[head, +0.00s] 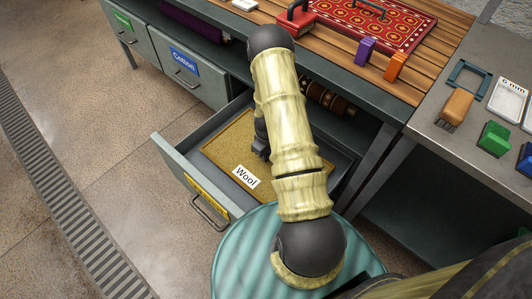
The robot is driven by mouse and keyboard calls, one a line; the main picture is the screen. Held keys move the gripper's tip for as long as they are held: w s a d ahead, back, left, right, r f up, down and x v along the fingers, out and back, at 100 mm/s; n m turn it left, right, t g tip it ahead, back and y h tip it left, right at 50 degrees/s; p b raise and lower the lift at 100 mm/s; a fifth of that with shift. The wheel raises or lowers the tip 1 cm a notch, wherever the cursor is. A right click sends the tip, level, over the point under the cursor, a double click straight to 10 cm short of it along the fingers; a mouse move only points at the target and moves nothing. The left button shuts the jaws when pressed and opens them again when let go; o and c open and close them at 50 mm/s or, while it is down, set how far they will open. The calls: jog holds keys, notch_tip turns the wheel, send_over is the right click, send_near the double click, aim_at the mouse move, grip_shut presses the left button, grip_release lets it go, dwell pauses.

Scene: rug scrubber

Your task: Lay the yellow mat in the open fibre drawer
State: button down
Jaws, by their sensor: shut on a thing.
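The yellow mat (222,150) is a flat tan-yellow rectangle with a white "Wool" tag near its front corner. It lies within the walls of the open drawer (178,160), which has a yellow label on its front. I cannot tell whether the mat rests fully on the drawer floor. My gripper (262,151) is shut at the mat's right side, partly hidden by my arm. The grip on the mat's edge is not clearly visible.
Two closed drawers, green-labelled (123,20) and blue-labelled "Cotton" (184,62), are at upper left. A red patterned rug (375,22) lies on the slatted bench top (335,47). Brushes and tools, including a green block (494,138), sit on the right-hand table.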

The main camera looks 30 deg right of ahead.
jog(key=shift+f, duration=0.3)
jog(key=c, duration=1.4)
grip_release()
jog(key=shift+r, duration=0.1)
notch_tip(320, 180, up, 13)
jog(key=p, duration=0.2)
jog(key=shift+p, duration=0.3)
